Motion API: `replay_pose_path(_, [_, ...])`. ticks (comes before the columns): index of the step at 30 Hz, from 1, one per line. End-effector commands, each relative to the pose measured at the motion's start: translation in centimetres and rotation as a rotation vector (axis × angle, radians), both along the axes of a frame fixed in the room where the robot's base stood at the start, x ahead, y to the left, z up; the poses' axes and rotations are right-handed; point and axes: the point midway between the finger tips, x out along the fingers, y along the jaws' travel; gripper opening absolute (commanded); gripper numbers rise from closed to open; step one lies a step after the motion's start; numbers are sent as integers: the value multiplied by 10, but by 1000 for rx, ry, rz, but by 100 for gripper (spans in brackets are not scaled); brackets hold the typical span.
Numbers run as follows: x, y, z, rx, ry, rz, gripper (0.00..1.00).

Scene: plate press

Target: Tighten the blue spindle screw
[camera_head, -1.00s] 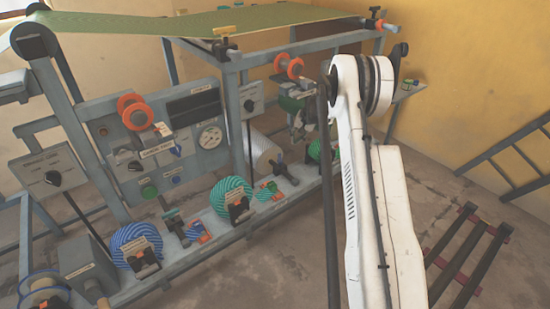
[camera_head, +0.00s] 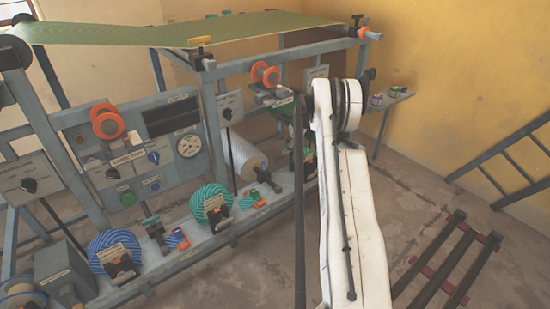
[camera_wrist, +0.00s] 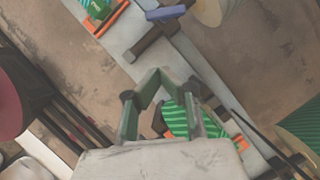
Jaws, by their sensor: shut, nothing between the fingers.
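A dark clamp (camera_wrist: 153,45) with a blue-purple handle (camera_wrist: 166,13), which looks like the blue spindle screw, sits on the grey rail at the top of the wrist view. A dark clamp beside the white roll in the head view (camera_head: 266,177) looks like the same one; its handle colour is unclear there. My gripper (camera_wrist: 159,75) is shut and empty, its fingertips together just below the clamp in the wrist view and apart from the handle. A green striped spool (camera_wrist: 180,118) lies behind the fingers.
The white roll (camera_head: 241,153) stands beside the clamp. A teal spool (camera_head: 207,199), a blue striped spool (camera_head: 110,241) and another clamp (camera_head: 153,229) line the lower rail. The control panel (camera_head: 140,145) rises behind. A pallet (camera_head: 450,262) lies on the open floor at right.

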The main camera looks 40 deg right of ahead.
Motion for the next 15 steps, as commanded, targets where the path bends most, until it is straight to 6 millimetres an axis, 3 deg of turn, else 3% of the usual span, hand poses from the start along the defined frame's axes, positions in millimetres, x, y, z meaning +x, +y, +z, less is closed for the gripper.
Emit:
replay_pose_path(5, [5,6,-19,-1,-1,3,0])
replay_pose_path(15, [19,24,-77,-2,-2,4,0])
